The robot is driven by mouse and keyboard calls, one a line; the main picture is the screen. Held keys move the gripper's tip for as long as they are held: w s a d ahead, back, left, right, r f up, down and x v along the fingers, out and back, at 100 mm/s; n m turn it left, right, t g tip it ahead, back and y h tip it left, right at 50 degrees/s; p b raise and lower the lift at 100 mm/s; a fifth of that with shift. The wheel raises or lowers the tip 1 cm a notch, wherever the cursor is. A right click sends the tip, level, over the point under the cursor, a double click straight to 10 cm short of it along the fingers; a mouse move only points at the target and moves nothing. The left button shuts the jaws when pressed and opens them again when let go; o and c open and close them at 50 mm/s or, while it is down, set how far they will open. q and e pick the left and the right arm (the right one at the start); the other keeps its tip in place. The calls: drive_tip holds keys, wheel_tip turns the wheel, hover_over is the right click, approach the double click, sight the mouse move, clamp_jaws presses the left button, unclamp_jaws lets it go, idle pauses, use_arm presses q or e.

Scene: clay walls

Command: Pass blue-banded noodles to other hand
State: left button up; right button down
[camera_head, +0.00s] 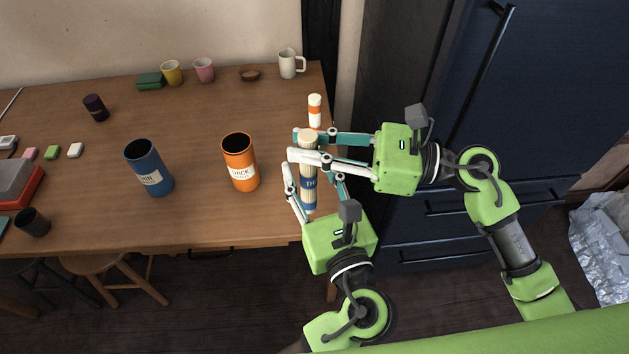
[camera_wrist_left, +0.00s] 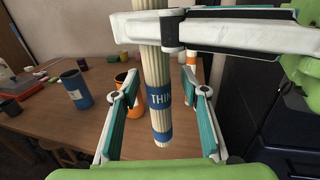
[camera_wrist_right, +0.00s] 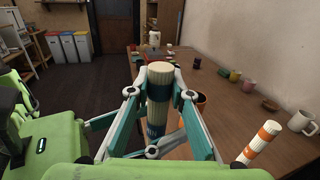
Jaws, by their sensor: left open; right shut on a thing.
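The blue-banded noodles (camera_head: 308,172) are a pale upright bundle with blue bands, held above the table's right edge. My right gripper (camera_head: 296,146) is shut on the upper part of the bundle. My left gripper (camera_head: 312,176) is open, with its fingers on either side of the lower part. In the right wrist view the bundle's top (camera_wrist_right: 160,75) sits between the right fingers. A blue canister (camera_head: 149,168) and an orange canister (camera_head: 240,162) stand on the table.
An orange-banded noodle bundle (camera_head: 315,110) stands behind the grippers. A white mug (camera_head: 290,63), a pink cup (camera_head: 204,69), a yellow cup (camera_head: 171,72) and a small bowl (camera_head: 249,74) are at the back. A dark cabinet (camera_head: 530,100) is to the right.

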use_arm(q)
drive_tip(key=shift+c, duration=0.4)
clamp_jaws()
use_arm(e)
drive_tip(key=c, duration=1.8)
unclamp_jaws()
drive_tip(key=shift+o, duration=0.2)
